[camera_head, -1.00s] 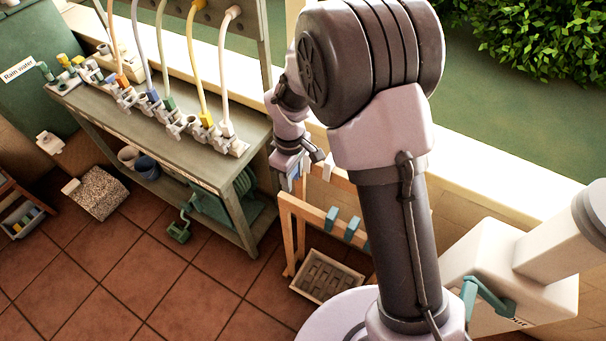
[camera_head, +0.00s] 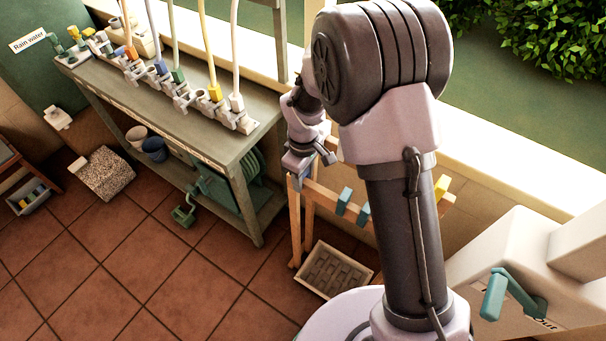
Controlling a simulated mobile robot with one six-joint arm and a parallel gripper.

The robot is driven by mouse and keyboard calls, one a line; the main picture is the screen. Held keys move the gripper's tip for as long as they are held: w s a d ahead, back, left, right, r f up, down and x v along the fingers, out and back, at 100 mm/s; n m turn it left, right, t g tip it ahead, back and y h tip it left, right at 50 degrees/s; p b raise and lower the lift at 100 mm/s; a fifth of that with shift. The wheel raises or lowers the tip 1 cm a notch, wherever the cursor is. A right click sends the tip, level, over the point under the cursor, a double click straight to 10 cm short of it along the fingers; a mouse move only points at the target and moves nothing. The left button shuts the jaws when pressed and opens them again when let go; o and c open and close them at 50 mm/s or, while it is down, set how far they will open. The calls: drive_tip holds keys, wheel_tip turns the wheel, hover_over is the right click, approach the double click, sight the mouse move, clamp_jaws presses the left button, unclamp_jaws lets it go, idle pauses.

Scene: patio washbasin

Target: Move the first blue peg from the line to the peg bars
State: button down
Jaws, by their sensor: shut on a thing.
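My gripper (camera_head: 301,170) is at the left end of the wooden peg bars (camera_head: 326,196), close above the front bar. It is shut on a small bluish piece, apparently a blue peg (camera_head: 292,182), mostly hidden by the jaws. I cannot tell whether that peg touches the bar. A yellow peg (camera_head: 442,187) shows at the right end. My arm hides the middle of the bars. I cannot make out the line.
A grey-green bench (camera_head: 190,127) with coloured hose fittings stands left of the bars. A shallow tray (camera_head: 333,270) lies on the floor below them. A pale box with a teal handle (camera_head: 515,293) stands at right. The tiled floor at front left is clear.

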drive_tip(key=shift+f+b, duration=0.35)
drive_tip(key=shift+f, duration=0.5)
drive_tip(key=c, duration=0.8)
unclamp_jaws()
drive_tip(key=shift+r, duration=0.1)
wheel_tip(320, 180, up, 8)
drive_tip(key=p, duration=0.6)
drive_tip(key=shift+r+p, duration=0.1)
drive_tip(key=shift+p, duration=0.3)
